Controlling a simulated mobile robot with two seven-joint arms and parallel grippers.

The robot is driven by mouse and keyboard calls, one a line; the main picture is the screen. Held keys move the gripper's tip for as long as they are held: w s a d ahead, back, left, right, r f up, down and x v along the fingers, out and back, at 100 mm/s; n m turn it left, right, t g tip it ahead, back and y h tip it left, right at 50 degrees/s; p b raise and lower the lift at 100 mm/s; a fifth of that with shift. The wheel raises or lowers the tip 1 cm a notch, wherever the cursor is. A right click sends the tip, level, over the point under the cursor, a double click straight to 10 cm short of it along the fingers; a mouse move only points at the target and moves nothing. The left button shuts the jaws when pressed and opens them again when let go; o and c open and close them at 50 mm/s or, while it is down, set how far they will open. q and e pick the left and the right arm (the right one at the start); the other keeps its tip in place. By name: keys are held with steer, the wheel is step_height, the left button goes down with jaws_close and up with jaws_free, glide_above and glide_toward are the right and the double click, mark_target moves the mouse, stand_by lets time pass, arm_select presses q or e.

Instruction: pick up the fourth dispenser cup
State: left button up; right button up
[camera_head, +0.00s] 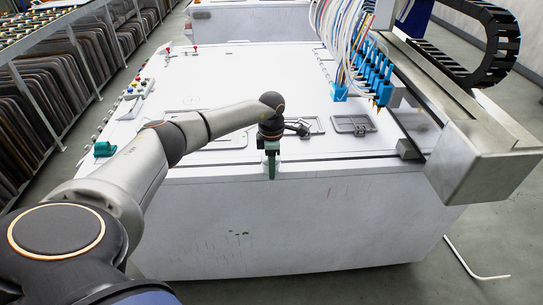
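My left arm reaches in from the left over the near edge of the white machine table (238,200). My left gripper (271,172) points down at that edge, dark above with a narrow green lower end. It is small and seen edge-on, so I cannot tell whether its fingers are apart or hold anything. A row of blue dispenser nozzles (374,72) with several tubes hangs on the gantry at the right, clear of my gripper. I cannot make out a separate dispenser cup or which is the fourth. My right gripper is out of view.
The grey gantry beam (465,128) juts past the table's right front, with a black cable chain (492,45) above. A hatch (353,125) lies in the tabletop. A teal object (104,149) sits at the left edge. Racks of panels (50,85) stand left.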

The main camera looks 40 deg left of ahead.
arm_select(q)
step_height(320, 180, up, 13)
steer(key=b, duration=0.1)
steer(key=shift+f, duration=0.2)
stand_by(0.4)
steer(key=shift+o, duration=0.3)
